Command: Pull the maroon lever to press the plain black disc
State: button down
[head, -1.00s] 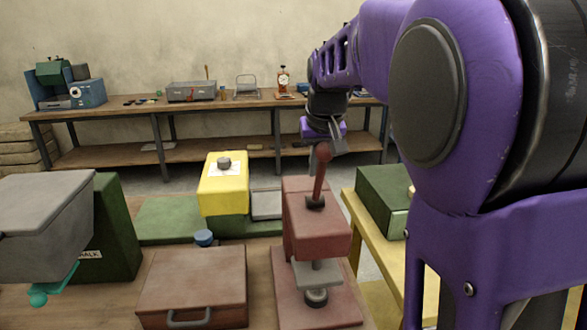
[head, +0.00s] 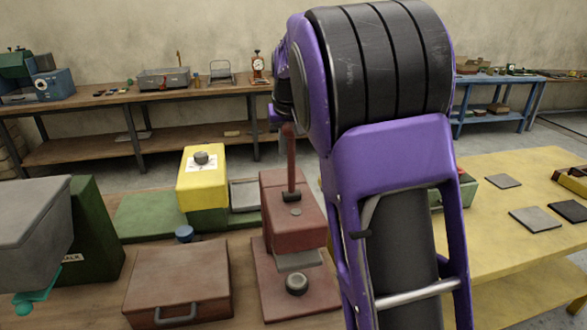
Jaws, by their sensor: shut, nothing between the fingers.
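The maroon press (head: 292,228) stands at the middle of the near bench. Its maroon lever (head: 291,165) stands nearly upright on top, with a rounded knob. The plain black disc (head: 297,284) lies on the press's base, in front of and below the grey press plate (head: 298,260); I cannot tell whether they touch. My gripper (head: 274,114) is mostly hidden behind my arm. Only a small purple part of it shows, up and left of the lever knob, and its fingertips are out of sight. I cannot tell whether it touches the lever.
A yellow press (head: 203,188) with a dark knob, a blue disc (head: 184,234), a brown case (head: 178,280) and a grey-and-green press (head: 35,220) with a teal lever stand to the left. A yellow table (head: 510,235) with dark flat squares is at right. My arm blocks the middle right.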

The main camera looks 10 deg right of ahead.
notch_tip(320, 180, up, 10)
jog(key=w, duration=0.2)
dwell(0.5)
jog(key=shift+f, duration=0.1)
